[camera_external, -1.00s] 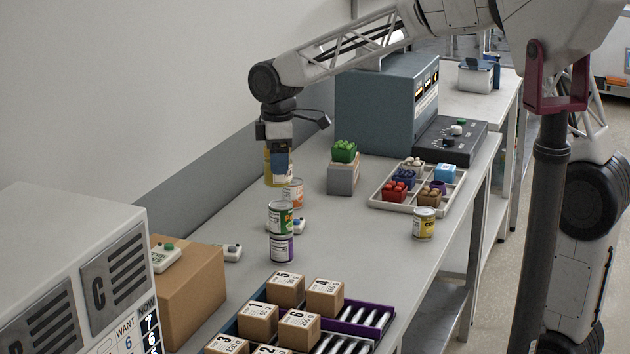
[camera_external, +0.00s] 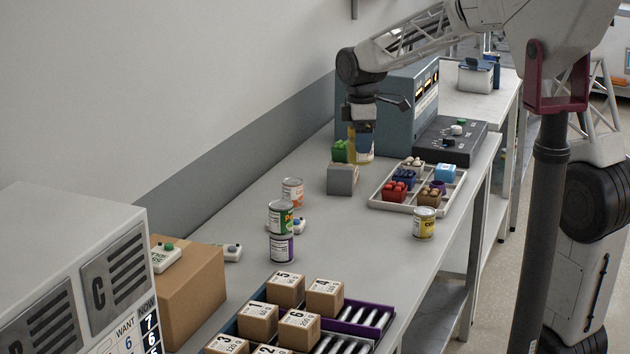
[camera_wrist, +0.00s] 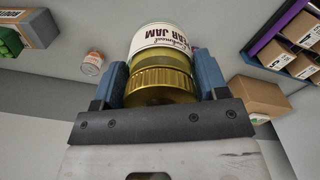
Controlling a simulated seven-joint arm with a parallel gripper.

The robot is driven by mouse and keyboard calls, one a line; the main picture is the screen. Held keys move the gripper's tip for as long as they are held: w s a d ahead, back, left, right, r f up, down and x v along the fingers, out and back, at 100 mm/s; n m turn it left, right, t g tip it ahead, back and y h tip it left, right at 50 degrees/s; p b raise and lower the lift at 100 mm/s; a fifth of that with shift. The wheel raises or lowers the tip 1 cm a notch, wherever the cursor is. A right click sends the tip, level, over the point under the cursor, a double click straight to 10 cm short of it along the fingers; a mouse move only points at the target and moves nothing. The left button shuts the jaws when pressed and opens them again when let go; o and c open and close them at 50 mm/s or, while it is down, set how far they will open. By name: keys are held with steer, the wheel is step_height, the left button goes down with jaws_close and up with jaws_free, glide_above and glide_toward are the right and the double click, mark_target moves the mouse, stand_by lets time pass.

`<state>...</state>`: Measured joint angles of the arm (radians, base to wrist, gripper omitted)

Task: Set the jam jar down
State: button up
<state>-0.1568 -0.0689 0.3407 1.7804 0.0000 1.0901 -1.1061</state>
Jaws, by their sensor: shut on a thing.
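The jam jar (camera_wrist: 163,65) has a gold lid and a white label with dark lettering. In the wrist view it sits between the two blue fingers of my gripper (camera_wrist: 162,85), which are shut on it. In the external view my gripper (camera_external: 359,140) holds the jar (camera_external: 361,158) in the air over the far part of the bench (camera_external: 265,190), beside the green block and close to the grey block. The jar's lower end looks clear of the bench, though its exact height is hard to tell.
A grey block (camera_external: 342,180) with a green block (camera_external: 340,151) is beside the jar. A divided tray (camera_external: 378,205) of coloured blocks lies right. Stacked cans (camera_external: 281,233), an orange-labelled can (camera_external: 292,191) and a yellow can (camera_external: 424,223) stand nearer. A blue-grey machine (camera_external: 405,100) stands behind.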

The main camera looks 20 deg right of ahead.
steer(key=d+f, duration=0.4)
steer(key=f, duration=1.1)
steer(key=shift+f, duration=0.35)
steer(key=shift+w, duration=0.2)
steer(key=w, duration=0.5)
steer(key=w+a+f, duration=0.1)
steer(key=w, duration=0.8)
steer(key=shift+w+a+f, duration=0.2)
steer(key=shift+w, duration=0.2)
steer(key=shift+w, duration=0.4)
steer(key=shift+f, duration=1.8)
